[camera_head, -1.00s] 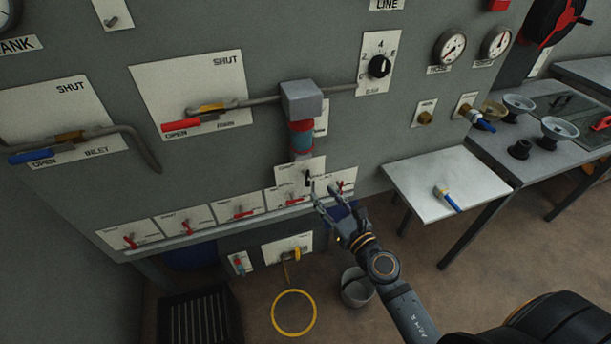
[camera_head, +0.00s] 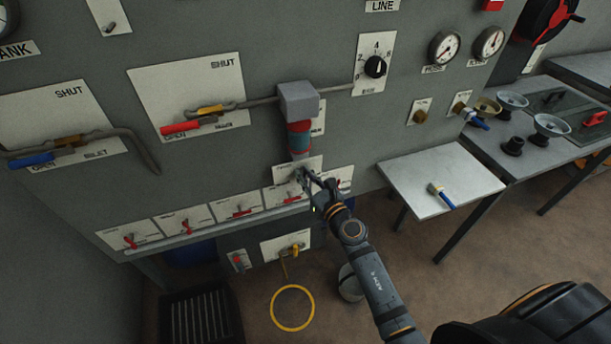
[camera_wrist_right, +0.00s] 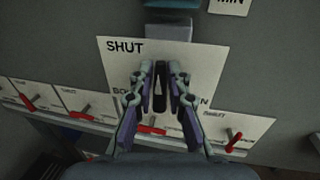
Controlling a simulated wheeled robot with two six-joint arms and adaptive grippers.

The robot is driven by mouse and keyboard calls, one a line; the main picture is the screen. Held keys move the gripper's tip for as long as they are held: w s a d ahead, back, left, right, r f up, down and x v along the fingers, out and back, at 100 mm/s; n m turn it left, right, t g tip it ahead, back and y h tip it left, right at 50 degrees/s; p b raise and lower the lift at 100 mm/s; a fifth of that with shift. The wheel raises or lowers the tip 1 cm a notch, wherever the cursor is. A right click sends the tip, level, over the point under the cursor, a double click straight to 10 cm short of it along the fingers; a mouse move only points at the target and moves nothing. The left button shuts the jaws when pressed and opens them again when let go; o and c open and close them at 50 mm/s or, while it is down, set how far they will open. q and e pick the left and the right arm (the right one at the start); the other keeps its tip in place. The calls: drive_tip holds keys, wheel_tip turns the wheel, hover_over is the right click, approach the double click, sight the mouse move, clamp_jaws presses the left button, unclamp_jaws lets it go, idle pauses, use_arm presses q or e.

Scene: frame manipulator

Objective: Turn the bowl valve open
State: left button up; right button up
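The bowl valve's plate (camera_wrist_right: 205,60) fills the middle of the right wrist view, with SHUT at its upper left and lower lettering partly hidden by my fingers. It also shows in the head view (camera_head: 283,172), below the red and blue pipe. A small black lever (camera_wrist_right: 160,95) stands upright on the plate. My right gripper (camera_wrist_right: 161,70) is open, one finger on each side of the lever, with narrow gaps visible. In the head view my right gripper (camera_head: 306,178) is at the plate and covers most of the lever. My left gripper is not in view.
A row of small red-handled valves (camera_head: 240,211) runs along a ledge beside and below the plate. A grey block (camera_head: 299,100) sits above it. A side shelf (camera_head: 430,172) with a brush stands at the right.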

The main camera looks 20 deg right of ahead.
clamp_jaws()
drive_tip(key=shift+f, duration=0.1)
drive_tip(key=m+b, duration=0.1)
drive_tip(key=m, duration=0.1)
drive_tip(key=m+b, duration=0.1)
drive_tip(key=m, duration=0.1)
drive_tip(key=shift+d+f+t, duration=0.15)
drive_tip(key=shift+d+t, duration=0.05)
drive_tip(key=shift+t, duration=0.2)
drive_tip(key=m+b, duration=0.2)
drive_tip(key=m, duration=0.2)
drive_tip(key=shift+d+f+t, duration=0.1)
drive_tip(key=shift+d+t, duration=0.05)
drive_tip(key=shift+t, duration=0.15)
drive_tip(key=shift+d+f+m+t+h+b, duration=0.15)
drive_tip(key=shift+m+h+b, duration=0.45)
drive_tip(key=shift+m, duration=1.4)
drive_tip(key=shift+f+m+t+h+b, duration=0.1)
drive_tip(key=shift+m+t+h+b, duration=0.35)
drive_tip(key=shift+m, duration=1.55)
drive_tip(key=shift+d+f+m+h+b, duration=0.1)
drive_tip(key=shift+m+h+b, duration=0.65)
drive_tip(key=shift+m, duration=1.25)
